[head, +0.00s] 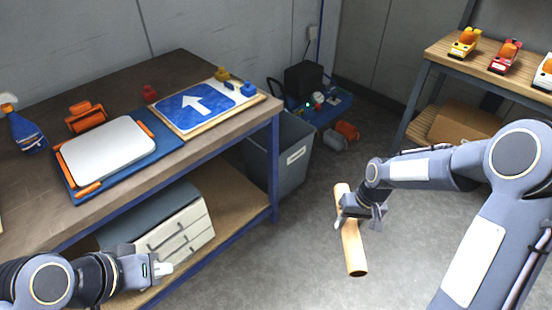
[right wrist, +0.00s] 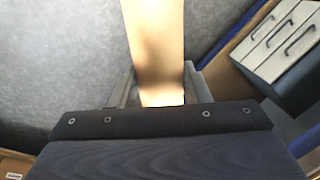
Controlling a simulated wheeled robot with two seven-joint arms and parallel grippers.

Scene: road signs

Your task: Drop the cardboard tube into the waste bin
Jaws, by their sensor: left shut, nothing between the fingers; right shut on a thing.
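The cardboard tube (head: 353,246) is tan and held tilted in the air over the floor, right of the bench. My right gripper (head: 352,213) is shut on it partway along its length. In the right wrist view the tube (right wrist: 154,40) runs up from between the fingers (right wrist: 160,90). The waste bin (head: 291,160) is grey with a white label and stands on the floor at the bench's right end. Its left part is hidden behind the bench leg. My left gripper (head: 162,269) is shut and empty in front of the bench's lower shelf.
The workbench (head: 215,150) holds a blue arrow sign (head: 195,106), a white plate (head: 107,151), orange clamps and a spray bottle (head: 24,130). A drawer unit (head: 175,232) stands below. A shelf with toy cars (head: 466,42) is at right. Floor between is clear.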

